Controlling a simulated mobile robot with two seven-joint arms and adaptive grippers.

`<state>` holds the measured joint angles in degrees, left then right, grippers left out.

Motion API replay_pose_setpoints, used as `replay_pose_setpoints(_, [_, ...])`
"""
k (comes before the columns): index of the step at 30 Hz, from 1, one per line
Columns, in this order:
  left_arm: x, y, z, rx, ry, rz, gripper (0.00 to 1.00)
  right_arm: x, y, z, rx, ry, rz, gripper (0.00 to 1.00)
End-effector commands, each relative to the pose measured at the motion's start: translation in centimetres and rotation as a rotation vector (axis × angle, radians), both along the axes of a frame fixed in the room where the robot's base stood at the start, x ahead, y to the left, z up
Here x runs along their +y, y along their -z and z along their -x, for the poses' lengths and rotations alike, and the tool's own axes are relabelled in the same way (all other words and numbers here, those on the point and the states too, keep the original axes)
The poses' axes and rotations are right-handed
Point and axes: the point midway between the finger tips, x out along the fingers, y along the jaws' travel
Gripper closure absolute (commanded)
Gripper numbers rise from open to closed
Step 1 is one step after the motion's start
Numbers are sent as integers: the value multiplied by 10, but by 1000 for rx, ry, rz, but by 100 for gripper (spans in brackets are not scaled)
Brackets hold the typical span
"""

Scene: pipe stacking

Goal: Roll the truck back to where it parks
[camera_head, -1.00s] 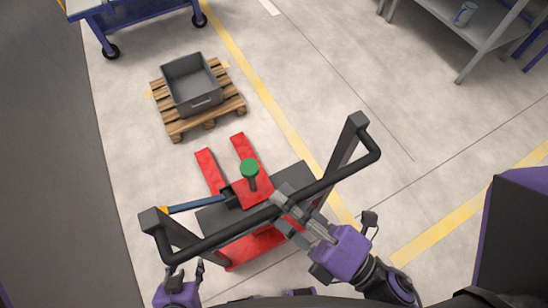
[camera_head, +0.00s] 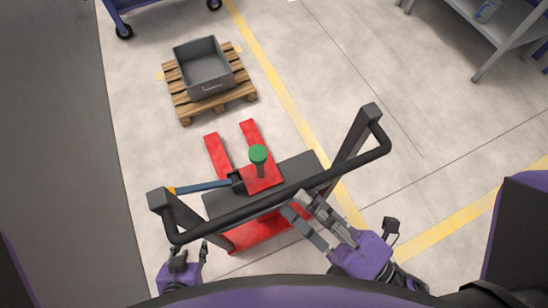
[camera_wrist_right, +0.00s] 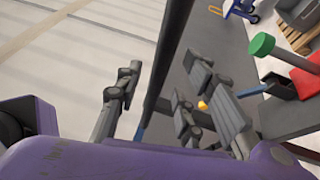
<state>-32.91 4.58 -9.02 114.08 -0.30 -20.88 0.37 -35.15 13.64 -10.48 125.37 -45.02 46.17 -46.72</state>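The truck is a red pallet truck (camera_head: 263,181) with a dark body, a green knob (camera_head: 258,153) and two red forks pointing away from me. Its black handle bar (camera_head: 284,194) spans two dark uprights on my side. My right gripper (camera_head: 306,212) is just on my side of the bar, below its middle-right part, with its fingers apart. In the right wrist view its fingers (camera_wrist_right: 160,105) are spread, with a dark bar seen between them; contact cannot be told. My left gripper (camera_head: 190,252) is open and empty near the bar's left end.
A grey bin (camera_head: 203,68) stands on a wooden pallet (camera_head: 220,100) beyond the forks, with a small floor gap between. Yellow floor lines (camera_head: 272,75) run to the right. A grey shelf (camera_head: 495,30) stands at top right. Floor right of the truck is clear.

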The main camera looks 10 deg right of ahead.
Motion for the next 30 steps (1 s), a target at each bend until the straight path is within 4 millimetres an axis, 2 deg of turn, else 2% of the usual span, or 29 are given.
replay_pose_setpoints(6, [0,0,0,0,-1,1,64,-31,10,36,8,1,1,64])
replay_pose_setpoints(12, [0,0,0,0,-2,1,64,-49,15,56,6,1,1,64])
replay_pose_setpoints(17, [0,0,0,0,-2,1,64,-54,15,62,3,2,-1,64])
replay_pose_setpoints(30, [0,0,0,0,-2,1,64,-54,15,62,1,1,0,64])
